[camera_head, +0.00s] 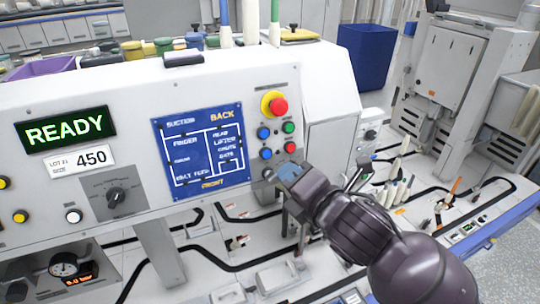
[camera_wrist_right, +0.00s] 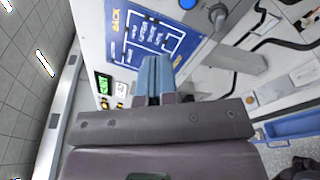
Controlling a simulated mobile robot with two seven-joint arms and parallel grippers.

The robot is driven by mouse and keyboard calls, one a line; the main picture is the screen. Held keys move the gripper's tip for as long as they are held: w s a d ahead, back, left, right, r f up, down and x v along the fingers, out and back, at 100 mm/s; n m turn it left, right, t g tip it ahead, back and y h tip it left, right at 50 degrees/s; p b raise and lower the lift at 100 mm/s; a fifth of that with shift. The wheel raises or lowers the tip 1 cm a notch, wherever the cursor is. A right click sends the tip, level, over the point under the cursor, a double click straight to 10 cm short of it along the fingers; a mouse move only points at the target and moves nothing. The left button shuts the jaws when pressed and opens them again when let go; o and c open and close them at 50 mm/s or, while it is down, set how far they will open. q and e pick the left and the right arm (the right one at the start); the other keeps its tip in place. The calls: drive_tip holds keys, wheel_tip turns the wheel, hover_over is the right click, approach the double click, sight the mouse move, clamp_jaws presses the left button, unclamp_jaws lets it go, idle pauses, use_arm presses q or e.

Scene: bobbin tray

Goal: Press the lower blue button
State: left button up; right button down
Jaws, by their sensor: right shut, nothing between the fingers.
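The lower blue button (camera_head: 265,153) is on the white machine's front panel, below the upper blue button (camera_head: 263,133) and left of the lower red button (camera_head: 290,147). My right gripper (camera_head: 284,171), with blue fingers, is shut and empty just below and right of the lower blue button. I cannot tell exactly how far its tips are from the panel. In the right wrist view the shut blue fingers (camera_wrist_right: 155,75) point at the panel. A blue button (camera_wrist_right: 188,3) shows at that view's top edge. My left gripper is not in view.
A green button (camera_head: 289,127) and a red emergency button (camera_head: 279,105) on yellow sit close by. A grey round knob (camera_head: 268,174) is just below the buttons. A blue diagram plate (camera_head: 202,150) is to the left. Tracks and bobbins lie below right.

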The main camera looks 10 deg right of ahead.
drive_tip(key=shift+s+d+f+n+g+h, duration=0.15)
drive_tip(key=shift+s+d+n+h, duration=0.2)
drive_tip(key=shift+n, duration=1.4)
drive_tip(key=shift+s+d+f+n+g+h, duration=0.15)
drive_tip(key=shift+s+n+h, duration=0.3)
drive_tip(key=shift+n, duration=1.35)
drive_tip(key=shift+s+d+f+n+g+h, duration=0.1)
drive_tip(key=shift+s+d+n+h, duration=0.25)
drive_tip(key=shift+n, duration=1.4)
drive_tip(key=shift+w+a, duration=0.15)
approach(267, 154)
drive_tip(key=x, duration=0.6)
drive_tip(key=shift+w, duration=0.15)
drive_tip(key=shift+w+a+f, duration=0.15)
drive_tip(key=shift+w+f, duration=0.05)
drive_tip(key=shift+w, duration=0.4)
drive_tip(key=shift+w, duration=0.1)
